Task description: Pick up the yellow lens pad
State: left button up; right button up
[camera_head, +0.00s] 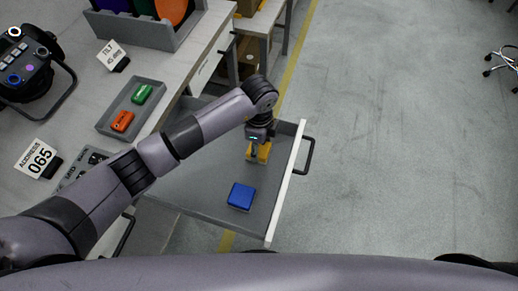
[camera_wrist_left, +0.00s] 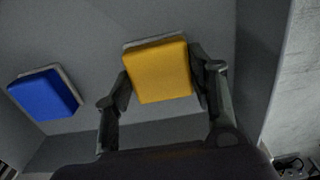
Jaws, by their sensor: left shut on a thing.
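The yellow lens pad (camera_wrist_left: 160,72) is a squarish yellow block on a pale base. In the left wrist view it sits between the two fingers of my left gripper (camera_wrist_left: 164,90), which is shut on it. In the head view the yellow lens pad (camera_head: 264,153) shows under my left gripper (camera_head: 257,150), inside the open drawer (camera_head: 190,190). I cannot tell whether the pad touches the drawer floor. A blue pad (camera_head: 241,196) lies in the same drawer, nearer to me; it also shows at the left in the left wrist view (camera_wrist_left: 45,95). My right gripper is not in view.
The drawer's white front (camera_head: 287,182) with a dark handle (camera_head: 308,155) stands out over the floor. On the bench, a grey tray (camera_head: 148,88) holds a green and an orange item. A par can (camera_head: 30,65) and number cards stand beside it. The floor at right is mostly clear.

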pick_arm(q)
jog(key=shift+r, duration=0.1)
jog(key=shift+c, duration=0.3)
notch_tip(320, 180, up, 20)
dwell(0.3)
jog(key=o, duration=0.6)
jog(key=c, duration=0.5)
